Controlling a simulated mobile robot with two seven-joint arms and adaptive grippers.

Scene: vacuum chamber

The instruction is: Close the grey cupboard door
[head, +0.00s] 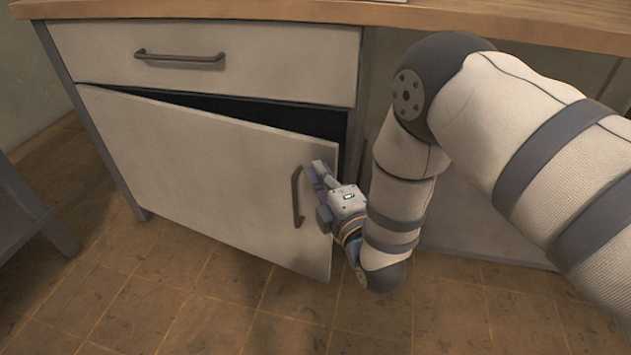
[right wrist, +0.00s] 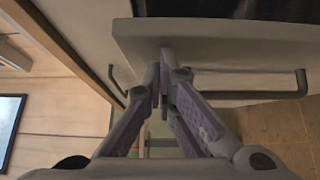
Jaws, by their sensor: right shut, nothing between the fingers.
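The grey cupboard door (head: 200,170) stands ajar under a drawer in the head view, with a dark gap along its top and right side. It is hinged at the left. Its dark bar handle (head: 297,197) is upright near the free right edge. My right gripper (head: 317,173) is shut and empty at that free edge, just right of the handle. In the right wrist view the fingertips (right wrist: 168,62) are together close against the door's edge (right wrist: 200,38); whether they touch it I cannot tell. The handle (right wrist: 270,93) runs beyond them. My left gripper is not in view.
A closed drawer (head: 210,62) with a bar handle sits above the door, under a wooden worktop (head: 300,12). A grey frame leg (head: 45,215) stands at the left. The tiled floor (head: 190,300) before the door is clear.

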